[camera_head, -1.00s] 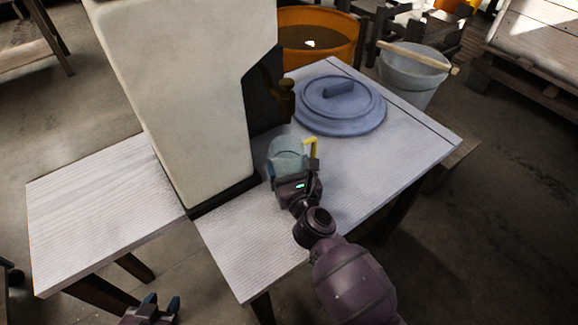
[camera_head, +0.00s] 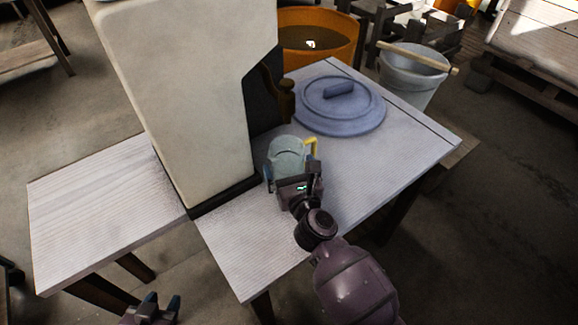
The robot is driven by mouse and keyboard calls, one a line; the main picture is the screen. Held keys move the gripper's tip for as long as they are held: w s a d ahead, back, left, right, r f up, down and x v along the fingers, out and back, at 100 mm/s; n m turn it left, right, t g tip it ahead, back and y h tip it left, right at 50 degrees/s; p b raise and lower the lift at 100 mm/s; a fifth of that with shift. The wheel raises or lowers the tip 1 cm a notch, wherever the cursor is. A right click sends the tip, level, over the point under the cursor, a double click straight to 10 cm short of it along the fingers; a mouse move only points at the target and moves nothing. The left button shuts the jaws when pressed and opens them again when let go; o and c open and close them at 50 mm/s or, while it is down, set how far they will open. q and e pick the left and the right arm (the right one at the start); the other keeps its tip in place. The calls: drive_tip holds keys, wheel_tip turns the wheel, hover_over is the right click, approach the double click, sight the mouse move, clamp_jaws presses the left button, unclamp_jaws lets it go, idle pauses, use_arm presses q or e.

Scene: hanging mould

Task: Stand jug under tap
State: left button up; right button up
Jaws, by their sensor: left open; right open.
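The tap sticks out from the dark side of a tall cream block (camera_head: 190,100). My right gripper (camera_head: 291,172) is open at the near side of the jug, with its fingers around or beside it, and hides the jug's lower part. My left gripper (camera_head: 160,304) is open and empty at the bottom edge, below the table.
A round blue lid (camera_head: 339,104) lies on the white table (camera_head: 385,160) behind the jug. An orange tub (camera_head: 318,36) and a grey bucket (camera_head: 410,80) with a stick across it stand beyond. The table's right part is clear. A white bench (camera_head: 90,200) is at left.

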drive_tip(key=v, duration=1)
drive_tip(key=shift+s+d, duration=0.1)
drive_tip(key=shift+s, duration=0.3)
drive_tip(key=shift+s+d, duration=0.1)
drive_tip(key=shift+s, duration=0.1)
